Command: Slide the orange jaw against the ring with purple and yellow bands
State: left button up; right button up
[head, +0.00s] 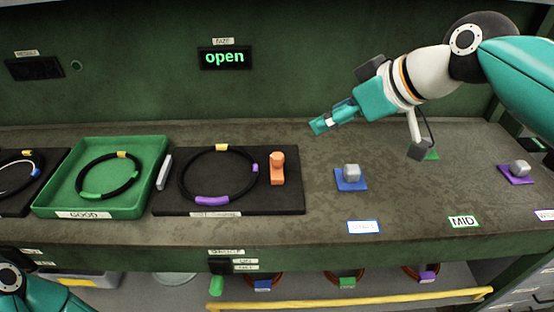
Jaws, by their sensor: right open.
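The black ring (184,167) with purple and yellow bands lies on a dark board (290,205). Its yellow band is at the back, a large purple band at the front and a small purple one on the right. The orange jaw (277,170) stands on the board just right of the ring, with a narrow gap between them. A pale grey bar (164,172) stands at the board's left end. My right gripper (319,125) is open and empty, above the bench, behind and to the right of the orange jaw. My left gripper is out of view.
A green tray (50,197) left of the board holds another banded ring (79,183). Grey blocks sit on a blue pad (350,185) and a purple pad (516,179) at right. A display (225,57) on the back wall reads "open". A yellow rail (350,298) runs below the bench.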

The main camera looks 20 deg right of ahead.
jog(key=b, duration=0.3)
send_near(278, 155)
jog(key=x, duration=0.9)
jog(key=shift+p, duration=0.3)
grip_shut()
